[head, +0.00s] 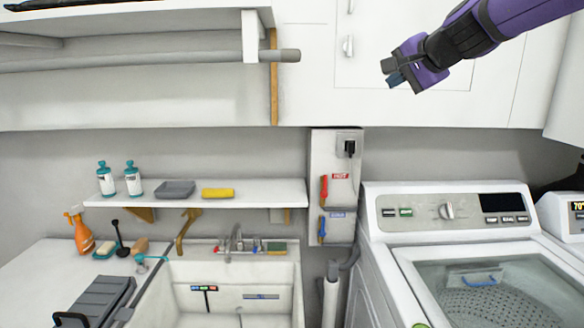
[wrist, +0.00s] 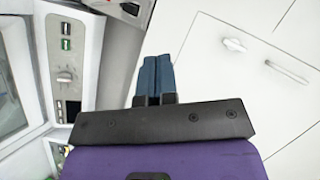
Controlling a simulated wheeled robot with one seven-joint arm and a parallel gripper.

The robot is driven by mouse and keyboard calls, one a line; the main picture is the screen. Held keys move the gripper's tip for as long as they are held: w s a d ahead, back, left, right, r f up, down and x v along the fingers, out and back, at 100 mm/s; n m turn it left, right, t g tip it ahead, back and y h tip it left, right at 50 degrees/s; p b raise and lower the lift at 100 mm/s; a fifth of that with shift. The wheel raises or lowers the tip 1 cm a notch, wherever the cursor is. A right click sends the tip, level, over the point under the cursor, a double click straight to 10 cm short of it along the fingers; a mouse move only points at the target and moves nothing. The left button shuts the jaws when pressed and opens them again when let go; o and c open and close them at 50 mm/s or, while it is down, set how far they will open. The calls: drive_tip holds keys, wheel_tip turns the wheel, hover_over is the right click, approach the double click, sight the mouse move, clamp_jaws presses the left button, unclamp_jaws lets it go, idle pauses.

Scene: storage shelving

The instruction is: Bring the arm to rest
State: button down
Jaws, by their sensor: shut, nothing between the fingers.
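My gripper (head: 394,79) is at the upper right in the head view, at the end of my purple and black arm. It is raised in front of the white cabinet doors (head: 420,105), above the washing machine. In the wrist view my gripper (wrist: 155,75) shows two blue fingers side by side and touching, with nothing between them. The fingers are shut and hold nothing.
The white cabinet doors with handles (wrist: 234,45) fill the right of the wrist view. A top-loading washing machine (head: 447,215) stands at the lower right. A wall shelf (head: 255,194) with bottles and a sink (head: 235,275) are at the left. Open air surrounds the arm.

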drive_tip(key=s+d+f+n+g+h, duration=0.1)
drive_tip(key=s+f, duration=0.4)
drive_tip(key=s, duration=0.6)
drive_tip(key=s+d+f+n+g+h, duration=0.2)
drive_tip(key=s+d+f+n+g, duration=0.1)
drive_tip(key=s, duration=0.8)
drive_tip(key=s+d+f+n+g+h, duration=0.1)
drive_tip(key=s+d+f+n+g, duration=0.1)
drive_tip(key=s+f+n, duration=0.3)
drive_tip(key=s+d+f, duration=0.1)
drive_tip(key=s+f, duration=0.2)
drive_tip(key=s, duration=0.3)
drive_tip(key=shift+d+f+h, duration=0.3)
drive_tip(key=shift+d+f, duration=0.05)
drive_tip(key=shift+f, duration=0.05)
